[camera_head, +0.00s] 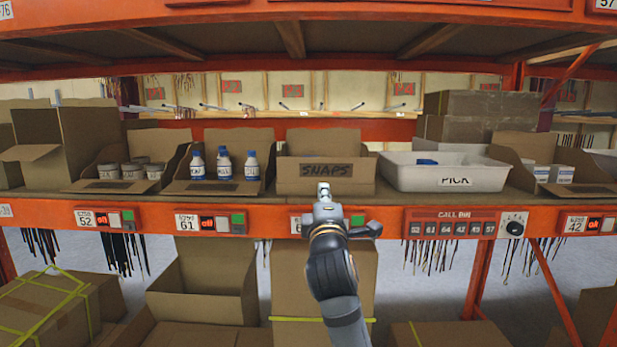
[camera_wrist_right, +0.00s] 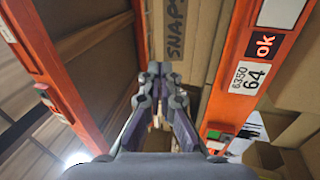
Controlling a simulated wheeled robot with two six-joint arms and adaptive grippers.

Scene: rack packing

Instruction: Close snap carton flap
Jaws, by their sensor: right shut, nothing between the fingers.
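The snap carton (camera_head: 283,172) stands on the shelf with its "SNAPS" label facing me. It also shows in the wrist view (camera_wrist_right: 203,40), turned on its side. A cardboard flap (camera_head: 323,136) stands up at the carton's back edge. My right gripper (camera_head: 324,187) is shut and empty in front of the carton's lower front face, just below the label. In the wrist view its fingertips (camera_wrist_right: 158,70) are together and point toward the carton. I cannot tell whether they touch it. My left gripper is not in view.
The orange shelf beam (camera_head: 150,218) runs below, and another shelf hangs overhead. A tall carton (camera_head: 292,285) stands under my arm.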

